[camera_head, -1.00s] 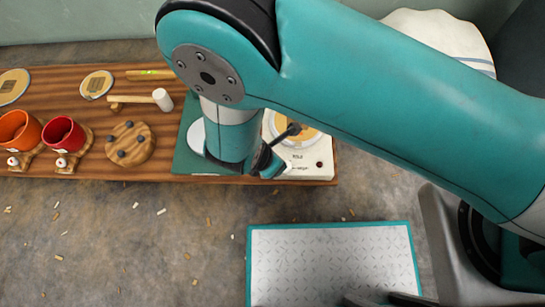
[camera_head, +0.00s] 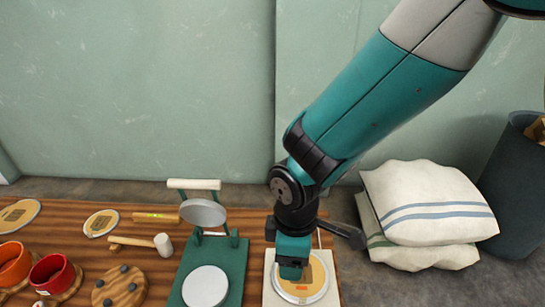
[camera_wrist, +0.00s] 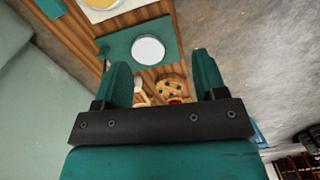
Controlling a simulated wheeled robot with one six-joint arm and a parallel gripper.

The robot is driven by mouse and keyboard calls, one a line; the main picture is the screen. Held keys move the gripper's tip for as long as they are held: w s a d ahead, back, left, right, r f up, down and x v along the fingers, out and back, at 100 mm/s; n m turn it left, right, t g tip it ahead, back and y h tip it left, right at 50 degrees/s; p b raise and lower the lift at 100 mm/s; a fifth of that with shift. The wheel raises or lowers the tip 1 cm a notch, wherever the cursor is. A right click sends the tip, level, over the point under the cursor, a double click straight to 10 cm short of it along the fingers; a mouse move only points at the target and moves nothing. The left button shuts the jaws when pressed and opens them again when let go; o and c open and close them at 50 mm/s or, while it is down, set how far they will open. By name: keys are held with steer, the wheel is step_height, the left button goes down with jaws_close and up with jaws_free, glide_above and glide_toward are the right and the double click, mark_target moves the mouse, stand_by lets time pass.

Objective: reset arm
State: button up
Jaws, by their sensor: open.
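My gripper (camera_wrist: 163,80) is open in the wrist view, with its two teal fingers apart and nothing between them but the distant bench. In the head view my gripper (camera_head: 291,270) hangs at the right end of the wooden bench (camera_head: 150,238), in front of a white scale (camera_head: 268,290) that bears a round tan-centred disc (camera_head: 318,283). I cannot tell its height above the disc. The arm reaches down from the upper right.
A green press (camera_head: 236,262) with a white round plate (camera_head: 206,287) stands left of the gripper. A mallet (camera_head: 162,244), a pegged wooden disc (camera_head: 120,288), a red cup (camera_head: 52,273) and an orange cup (camera_head: 13,263) are further left. Sacks (camera_head: 430,205) and a dark bin (camera_head: 518,190) stand right.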

steer(key=s+d+r+m+y, duration=0.2)
steer(key=s+d+r+m, duration=0.35)
steer(key=r, duration=0.35)
steer(key=s+d+r+m+y, duration=0.2)
steer(key=s+d+r+m, duration=0.3)
steer(key=r, duration=0.5)
step_height(320, 180, up, 29)
steer(key=n+p, duration=0.1)
steer(key=p, duration=2.8)
steer(key=shift+w+d+r+p, duration=0.15)
steer(key=shift+w+d+p, duration=0.15)
steer(key=shift+w+d, duration=0.1)
